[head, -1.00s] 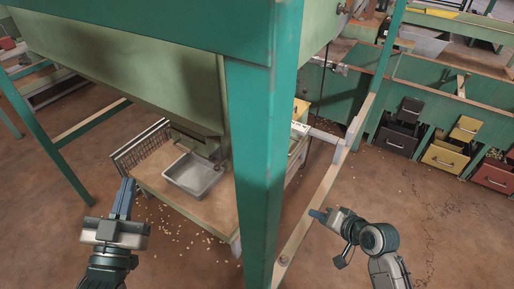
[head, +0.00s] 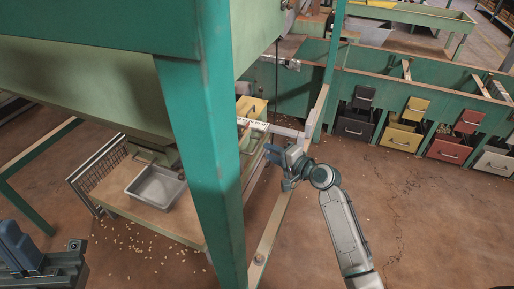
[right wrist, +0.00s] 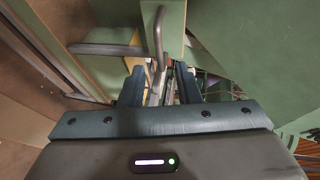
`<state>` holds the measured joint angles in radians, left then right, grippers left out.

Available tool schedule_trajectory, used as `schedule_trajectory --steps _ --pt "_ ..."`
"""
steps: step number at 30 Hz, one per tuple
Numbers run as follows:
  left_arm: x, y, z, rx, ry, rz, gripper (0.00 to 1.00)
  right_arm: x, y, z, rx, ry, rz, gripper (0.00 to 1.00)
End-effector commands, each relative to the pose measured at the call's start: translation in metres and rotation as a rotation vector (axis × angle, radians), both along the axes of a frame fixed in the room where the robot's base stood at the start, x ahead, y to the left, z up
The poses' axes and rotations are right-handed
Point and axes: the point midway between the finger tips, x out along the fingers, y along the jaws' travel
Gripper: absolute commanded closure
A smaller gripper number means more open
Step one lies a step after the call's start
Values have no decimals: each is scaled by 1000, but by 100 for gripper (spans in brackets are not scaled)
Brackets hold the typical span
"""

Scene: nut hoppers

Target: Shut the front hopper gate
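The green hopper (head: 75,85) fills the upper left of the head view. Its outlet (head: 150,152), at the hopper's lower edge, sits above a grey metal tray; I cannot tell how far its gate is open. My right gripper (head: 270,153) is to the right of the green post, near the frame rail. In the right wrist view its two fingers (right wrist: 160,88) are apart, with a curved grey metal bar (right wrist: 158,38) beyond them, seemingly not gripped. My left gripper (head: 14,240) is at the lower left edge, partly cut off, its finger gap unclear.
The grey tray (head: 157,186) stands on a wooden platform beside a wire rack (head: 98,168). A thick green post (head: 205,170) stands between the tray and my right arm. Coloured bins (head: 403,137) line the back right. Nuts lie scattered on the floor.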

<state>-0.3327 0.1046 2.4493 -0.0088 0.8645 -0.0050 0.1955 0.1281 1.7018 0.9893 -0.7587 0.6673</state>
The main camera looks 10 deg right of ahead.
Motion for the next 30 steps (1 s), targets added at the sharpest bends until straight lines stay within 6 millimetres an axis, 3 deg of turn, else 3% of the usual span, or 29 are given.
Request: schedule_trajectory --steps 3,10,23,28,30 --pt "0 0 -4 -4 -10 1 100 21 14 -6 1 -1 1 70" --pt "0 0 -5 -10 -26 2 100 49 32 -13 -1 -1 0 70" --pt "1 1 -5 -11 -28 2 100 57 38 -14 -3 -1 1 70" --pt "0 1 -5 -11 -30 1 100 57 37 -14 -3 -1 1 100" --pt "0 1 -5 -11 -30 1 100 57 37 -14 -4 0 0 100"
